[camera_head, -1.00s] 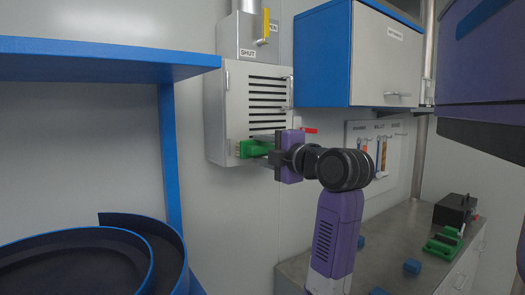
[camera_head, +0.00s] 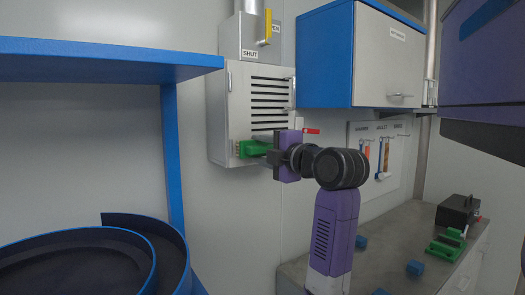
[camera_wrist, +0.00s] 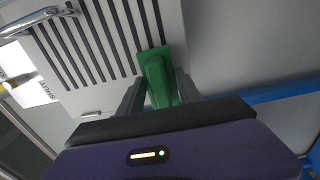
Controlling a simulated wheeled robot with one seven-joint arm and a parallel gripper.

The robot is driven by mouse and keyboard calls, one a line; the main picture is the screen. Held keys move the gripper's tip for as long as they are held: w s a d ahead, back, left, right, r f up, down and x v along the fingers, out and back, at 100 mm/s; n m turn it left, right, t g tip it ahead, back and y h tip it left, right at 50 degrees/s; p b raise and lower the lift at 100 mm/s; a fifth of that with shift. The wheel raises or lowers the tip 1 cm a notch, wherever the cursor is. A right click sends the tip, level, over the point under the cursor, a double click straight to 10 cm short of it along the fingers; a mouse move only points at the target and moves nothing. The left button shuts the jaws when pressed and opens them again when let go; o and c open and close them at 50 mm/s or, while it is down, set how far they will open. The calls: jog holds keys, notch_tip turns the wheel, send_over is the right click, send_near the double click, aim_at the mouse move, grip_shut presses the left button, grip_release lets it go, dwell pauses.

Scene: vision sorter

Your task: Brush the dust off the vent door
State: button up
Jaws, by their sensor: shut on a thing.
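The vent door (camera_head: 237,90) is a light grey panel with dark horizontal slots, on a box fixed to the wall; it looks closed. My gripper (camera_head: 270,152) is in front of its lower part, shut on a green brush (camera_head: 253,148). The brush points left, with its bristle end at the lower left of the slots; I cannot tell whether it touches. In the wrist view the green brush (camera_wrist: 158,77) stands between the two fingers (camera_wrist: 155,95), over the slotted door (camera_wrist: 85,85). I cannot make out dust on the door.
A yellow lever (camera_head: 268,27) is on the duct above the vent, beside a SHUT label. A blue cabinet (camera_head: 325,55) adjoins on the right, a blue shelf (camera_head: 100,66) on the left. A red handle (camera_head: 311,131) lies right of the vent. The bench (camera_head: 390,240) holds blue blocks.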

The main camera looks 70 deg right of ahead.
jog(key=shift+w+d, duration=0.15)
jog(key=shift+w, duration=0.1)
jog(key=s+d, duration=0.2)
jog(key=d, duration=0.1)
jog(key=shift+d, duration=0.25)
dwell(0.4)
jog(key=shift+a, duration=0.1)
jog(key=shift+w+a, duration=0.7)
jog(key=shift+a, duration=0.25)
jog(key=shift+w+a, duration=0.55)
jog(key=shift+a, duration=0.15)
grip_shut()
jog(key=shift+a, duration=0.1)
